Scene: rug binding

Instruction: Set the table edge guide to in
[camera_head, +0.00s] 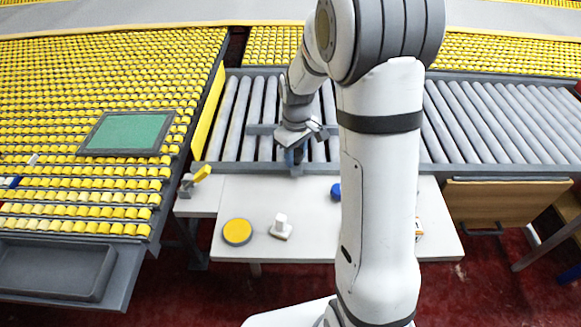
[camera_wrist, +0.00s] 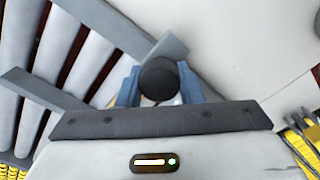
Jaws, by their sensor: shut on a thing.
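My gripper (camera_head: 296,158) is at the rear edge of the white table (camera_head: 330,240), in front of the grey rollers. In the wrist view its blue fingers (camera_wrist: 160,88) are closed on either side of a round dark knob (camera_wrist: 159,76). The knob appears to belong to the table edge guide, whose grey bar (camera_wrist: 40,90) shows at the left, over the rollers. The bar also shows beside my gripper in the head view (camera_head: 262,130). My gripper hides the link between knob and bar. The guide's setting cannot be read.
On the table are a yellow disc (camera_head: 237,232), a white block-like item (camera_head: 281,228) and a blue round item (camera_head: 336,192), partly behind my arm. A yellow-handled lever (camera_head: 200,175) sits at the left corner. A green panel (camera_head: 127,132) lies on the yellow rollers.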

